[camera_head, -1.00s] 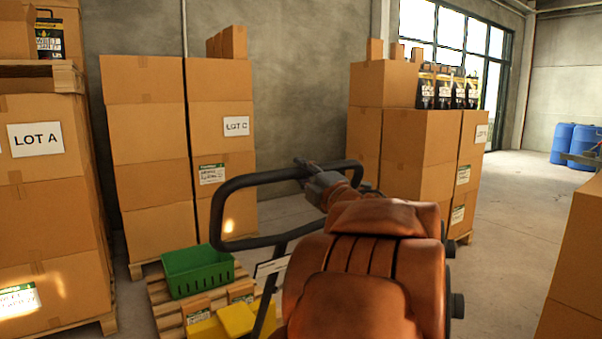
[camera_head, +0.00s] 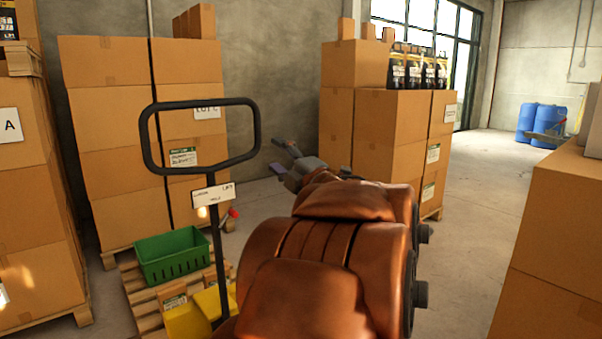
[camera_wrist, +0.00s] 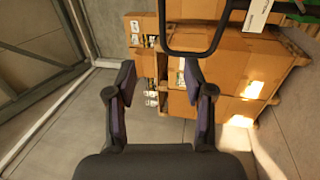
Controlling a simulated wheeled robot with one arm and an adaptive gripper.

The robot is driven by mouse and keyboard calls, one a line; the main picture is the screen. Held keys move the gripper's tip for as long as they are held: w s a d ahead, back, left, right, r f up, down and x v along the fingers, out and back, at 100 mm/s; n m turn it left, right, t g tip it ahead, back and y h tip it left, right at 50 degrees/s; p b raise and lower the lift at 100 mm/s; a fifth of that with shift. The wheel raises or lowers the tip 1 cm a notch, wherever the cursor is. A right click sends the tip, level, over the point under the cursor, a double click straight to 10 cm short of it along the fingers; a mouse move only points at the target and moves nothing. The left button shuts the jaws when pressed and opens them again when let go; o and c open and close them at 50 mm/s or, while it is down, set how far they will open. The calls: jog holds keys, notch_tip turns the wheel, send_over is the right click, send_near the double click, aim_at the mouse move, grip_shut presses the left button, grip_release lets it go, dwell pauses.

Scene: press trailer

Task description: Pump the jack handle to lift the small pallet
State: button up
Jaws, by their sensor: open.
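The jack handle (camera_head: 254,140) is a black rounded loop on a dark upright shaft, with a white label plate below the loop. It stands nearly upright at the left of my arm in the head view. Its loop also shows at the top of the wrist view (camera_wrist: 168,38). My gripper (camera_head: 282,148) is right of the loop and apart from it. In the wrist view the two fingers (camera_wrist: 160,85) are spread with nothing between them. The small pallet (camera_head: 147,311) is low at the left and carries a green crate (camera_head: 172,257) and small boxes. My arm hides the jack's lower part.
Stacked cartons stand behind the handle (camera_head: 110,130), at the far left (camera_head: 30,220) and behind my gripper (camera_head: 385,140). A large carton (camera_head: 560,250) is close at right. Blue drums (camera_head: 540,125) stand far back. Open floor (camera_head: 475,185) lies between.

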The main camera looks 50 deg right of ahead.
jog(key=v, duration=0.8)
jog(key=shift+s+a, duration=0.15)
jog(key=shift+s, duration=0.2)
jog(key=shift+f, duration=0.15)
dwell(0.4)
